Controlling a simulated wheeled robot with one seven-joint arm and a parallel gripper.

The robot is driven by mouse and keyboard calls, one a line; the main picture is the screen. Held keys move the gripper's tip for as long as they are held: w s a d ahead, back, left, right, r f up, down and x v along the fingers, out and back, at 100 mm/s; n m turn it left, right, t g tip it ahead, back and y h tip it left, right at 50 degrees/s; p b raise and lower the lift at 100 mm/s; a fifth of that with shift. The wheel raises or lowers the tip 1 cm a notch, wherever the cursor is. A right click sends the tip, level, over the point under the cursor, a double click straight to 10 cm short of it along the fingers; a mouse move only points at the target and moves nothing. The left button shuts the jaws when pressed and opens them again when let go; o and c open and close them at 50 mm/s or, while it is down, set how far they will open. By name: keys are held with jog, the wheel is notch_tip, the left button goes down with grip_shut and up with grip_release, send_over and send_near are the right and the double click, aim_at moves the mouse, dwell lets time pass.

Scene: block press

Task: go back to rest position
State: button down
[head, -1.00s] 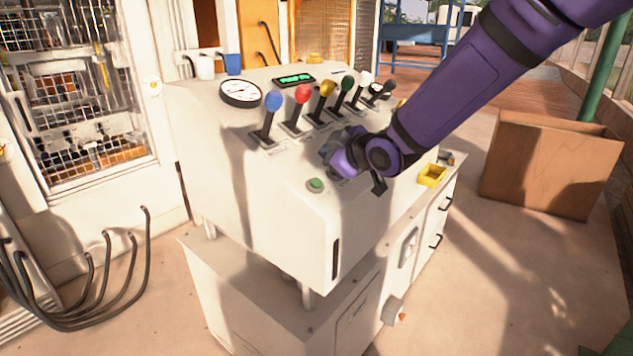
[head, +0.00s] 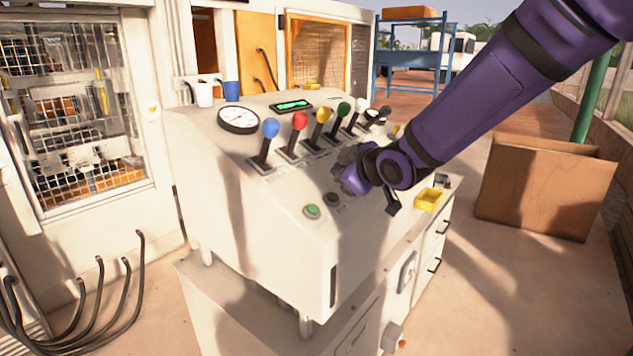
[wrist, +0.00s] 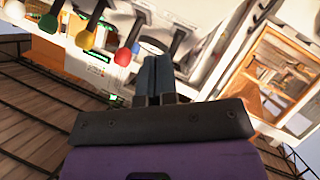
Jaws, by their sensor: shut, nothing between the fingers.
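My gripper (head: 347,158) is at the end of my purple arm, above the sloped panel of the white control console (head: 190,145). Its fingers are partly hidden by the wrist in the head view. In the wrist view the two fingers (wrist: 154,78) are together and empty. A row of levers stands behind and left of my gripper: blue (head: 270,128), red (head: 299,121), yellow (head: 323,114), green (head: 343,109), and others beyond. A green button (head: 313,211) and a dark button (head: 333,199) lie on the panel in front of my gripper.
A round gauge (head: 238,119) and a green display (head: 291,105) are on the panel. White and blue cups (head: 231,91) stand behind. A yellow tray (head: 428,199) is on the console's right side. A cardboard box (head: 545,188) stands on the floor at right. Cables (head: 80,310) hang at left.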

jog(key=s+d+r+m+g+h, duration=0.1)
jog(key=s+d+r+m+h, duration=0.25)
jog(key=s+d, duration=0.35)
jog(key=s+d+r+m+h, duration=0.3)
jog(key=s+d+m, duration=0.15)
jog(key=d, duration=0.55)
jog(key=s+d+m+g, duration=0.2)
jog(key=s+d+m, duration=0.1)
jog(key=s, duration=0.7)
jog(key=s+d+m+g, duration=0.2)
jog(key=s+d, duration=0.3)
jog(key=s, duration=0.5)
jog(key=shift+s+d+f+m+g+h, duration=0.25)
jog(key=shift+s+f+m+g+h, duration=0.15)
jog(key=shift+m+h, duration=0.1)
